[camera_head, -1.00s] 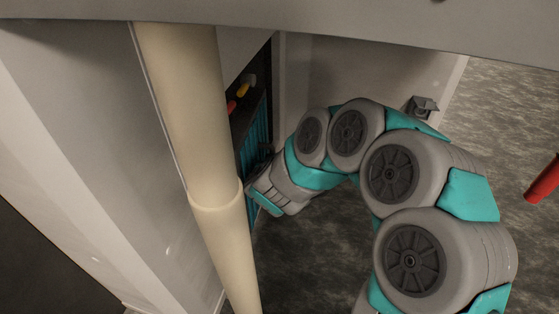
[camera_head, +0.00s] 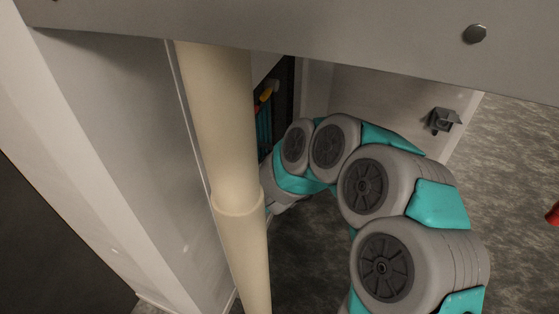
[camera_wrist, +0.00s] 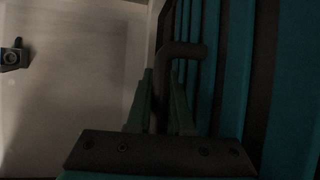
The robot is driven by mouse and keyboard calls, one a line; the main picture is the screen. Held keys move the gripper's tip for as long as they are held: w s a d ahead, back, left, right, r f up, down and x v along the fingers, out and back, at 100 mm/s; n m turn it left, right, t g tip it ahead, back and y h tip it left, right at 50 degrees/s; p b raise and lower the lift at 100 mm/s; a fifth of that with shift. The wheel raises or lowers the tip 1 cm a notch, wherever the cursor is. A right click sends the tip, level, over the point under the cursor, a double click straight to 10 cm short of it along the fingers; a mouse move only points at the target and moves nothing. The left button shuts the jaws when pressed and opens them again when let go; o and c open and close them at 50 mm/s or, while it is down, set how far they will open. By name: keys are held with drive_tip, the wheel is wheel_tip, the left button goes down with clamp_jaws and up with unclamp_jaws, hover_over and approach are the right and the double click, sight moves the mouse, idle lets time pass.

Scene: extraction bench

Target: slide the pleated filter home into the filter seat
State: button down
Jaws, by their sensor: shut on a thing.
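The pleated filter, with teal pleats between dark strips, fills the right side of the wrist view (camera_wrist: 233,70). A small part of its teal face shows in the head view (camera_head: 263,130), inside the dark opening behind the pale pipe. My gripper (camera_wrist: 162,92) is shut on a dark bent handle (camera_wrist: 184,49) at the filter's face. In the head view my gripper is hidden behind the pipe and my wrist. The filter seat's inner edges are hidden, so I cannot tell how deep the filter sits.
A thick cream pipe (camera_head: 222,140) stands close left of my arm. A grey metal beam (camera_head: 330,45) crosses above. A pale panel with a dark latch (camera_head: 441,120) stands behind my arm. Floor is open at right.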

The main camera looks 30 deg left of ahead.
drive_tip(key=shift+s+a+r+p, duration=0.1)
drive_tip(key=shift+s+a+p, duration=0.05)
drive_tip(key=shift+a+p, duration=1.15)
drive_tip(key=shift+a, duration=0.1)
drive_tip(key=shift+f+b, duration=0.65)
drive_tip(key=shift+f, duration=0.65)
drive_tip(key=c, duration=0.7)
unclamp_jaws()
drive_tip(key=shift+c, duration=0.2)
drive_tip(key=shift+s, duration=0.1)
